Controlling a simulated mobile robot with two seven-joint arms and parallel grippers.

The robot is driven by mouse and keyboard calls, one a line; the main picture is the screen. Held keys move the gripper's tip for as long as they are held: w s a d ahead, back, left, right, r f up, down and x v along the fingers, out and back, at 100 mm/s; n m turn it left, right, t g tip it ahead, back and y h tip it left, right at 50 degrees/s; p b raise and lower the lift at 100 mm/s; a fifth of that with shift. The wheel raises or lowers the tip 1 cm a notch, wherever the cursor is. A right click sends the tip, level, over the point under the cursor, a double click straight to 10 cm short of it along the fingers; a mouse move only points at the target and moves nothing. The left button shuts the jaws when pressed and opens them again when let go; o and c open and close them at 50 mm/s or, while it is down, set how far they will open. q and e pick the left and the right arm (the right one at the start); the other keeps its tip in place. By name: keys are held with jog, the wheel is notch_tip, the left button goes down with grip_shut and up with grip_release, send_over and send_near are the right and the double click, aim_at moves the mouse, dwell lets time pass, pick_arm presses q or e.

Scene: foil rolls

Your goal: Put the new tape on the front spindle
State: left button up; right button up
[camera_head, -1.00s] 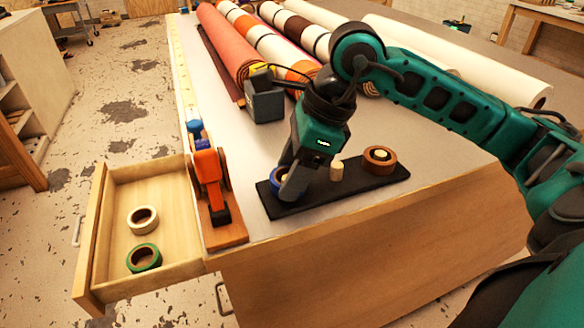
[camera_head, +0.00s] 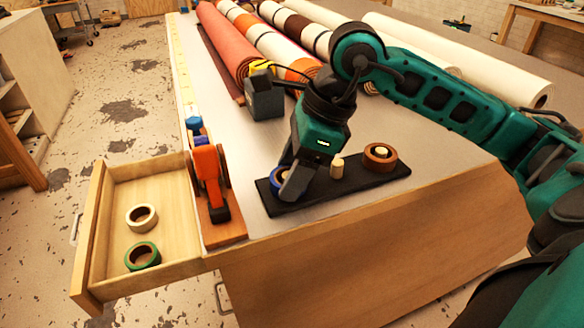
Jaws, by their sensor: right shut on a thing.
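My right gripper (camera_head: 289,186) points down at the left end of a black holder board (camera_head: 330,195). It is shut on a blue tape roll (camera_head: 278,176), which the fingers partly hide; I cannot tell whether the roll is still seated on a peg. A bare wooden spindle (camera_head: 337,167) stands in the middle of the board. A brown tape roll (camera_head: 380,157) sits around the peg at the right end. An orange tape dispenser (camera_head: 207,172) on a wooden base stands to the left, at the table's edge. My left gripper is not in view.
An open drawer (camera_head: 112,212) at the left holds a cream tape roll (camera_head: 142,216) and a green tape roll (camera_head: 143,256). A grey block (camera_head: 264,100) with a yellow top stands behind the gripper. Large fabric rolls (camera_head: 228,45) lie farther back. The tabletop between dispenser and board is clear.

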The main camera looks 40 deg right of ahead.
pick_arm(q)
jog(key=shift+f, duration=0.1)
pick_arm(e)
jog(key=shift+f, duration=0.1)
jog(key=o, duration=1.1)
jog(key=shift+o, duration=0.2)
jog(key=shift+r+p, duration=1.95)
jog(key=shift+r, duration=0.75)
pick_arm(q)
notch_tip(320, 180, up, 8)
jog(key=p, duration=0.3)
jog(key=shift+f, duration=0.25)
pick_arm(e)
notch_tip(320, 180, up, 5)
jog(key=shift+f, duration=0.15)
